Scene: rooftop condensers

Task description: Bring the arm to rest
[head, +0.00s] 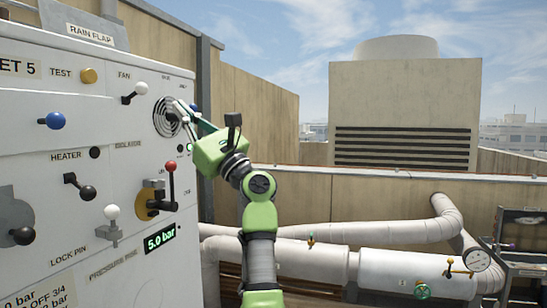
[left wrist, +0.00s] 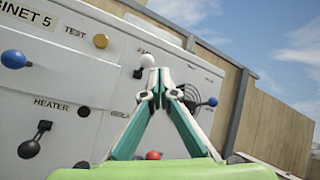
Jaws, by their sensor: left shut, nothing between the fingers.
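My left arm (head: 260,214) rises from the bottom of the head view, its green gripper bent toward the cabinet. My left gripper (head: 180,106) is shut and empty, its fingers in front of the cabinet face near the round fan grille (head: 166,117). In the left wrist view the fingertips (left wrist: 160,72) meet in a point below the white-knobbed FAN lever (left wrist: 147,61). I cannot tell whether the fingers touch the panel. My right gripper is in neither view.
The white control cabinet (head: 60,140) fills the left, with protruding levers, including a red-knobbed one (head: 170,167) below the gripper. A condenser (head: 403,105) stands behind the parapet.

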